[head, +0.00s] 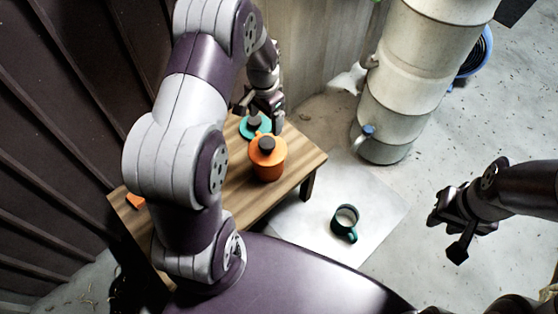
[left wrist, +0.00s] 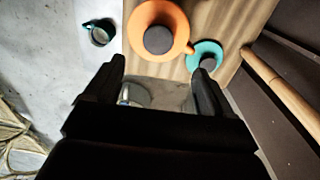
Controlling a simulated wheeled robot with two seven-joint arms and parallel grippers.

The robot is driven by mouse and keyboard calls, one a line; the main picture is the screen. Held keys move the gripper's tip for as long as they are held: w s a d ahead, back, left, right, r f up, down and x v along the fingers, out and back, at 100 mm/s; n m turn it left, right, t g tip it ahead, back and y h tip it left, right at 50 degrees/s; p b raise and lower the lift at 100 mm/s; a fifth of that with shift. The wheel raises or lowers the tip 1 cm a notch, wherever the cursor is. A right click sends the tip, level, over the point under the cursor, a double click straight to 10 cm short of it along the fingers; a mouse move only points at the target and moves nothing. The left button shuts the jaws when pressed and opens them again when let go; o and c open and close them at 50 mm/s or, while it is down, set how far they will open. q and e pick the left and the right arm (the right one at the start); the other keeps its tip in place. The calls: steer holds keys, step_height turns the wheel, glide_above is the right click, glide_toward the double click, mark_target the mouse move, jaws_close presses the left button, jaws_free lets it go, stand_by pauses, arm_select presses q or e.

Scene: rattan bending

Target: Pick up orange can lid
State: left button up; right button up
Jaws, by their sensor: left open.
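The orange can (head: 267,170) stands upright on a wooden table, with its orange lid (head: 262,155) on top and a dark round knob (head: 267,144) at the lid's middle. In the left wrist view the orange lid (left wrist: 170,17) and its knob (left wrist: 158,40) lie beyond my fingertips, near the top edge. My left gripper (head: 262,108) is open and empty, above and behind the can in the head view; its spread fingers (left wrist: 158,75) also show in the left wrist view. My right gripper (head: 448,232) is at the right, away from the table, its fingers apart and empty.
A teal lidded thing (head: 246,131) stands behind the orange can on the table (head: 236,197). A small orange piece (head: 136,201) lies at the table's left. A dark green mug (head: 345,223) is on the floor mat. A large pale cylinder (head: 405,90) stands behind.

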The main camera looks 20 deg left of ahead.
mark_target(267, 142)
arm_select(q)
steer(key=f+b, duration=0.1)
steer(key=f, duration=0.5)
steer(key=shift+w+b, duration=0.2)
steer(key=shift+b, duration=0.1)
steer(key=f, duration=0.2)
steer(key=f+b, duration=0.2)
steer(key=f, duration=0.1)
steer(key=shift+s+d+f, duration=0.15)
steer(key=shift+s+f, duration=0.2)
steer(key=c, duration=1.2)
steer(key=shift+c, duration=0.2)
steer(key=shift+r, duration=0.1)
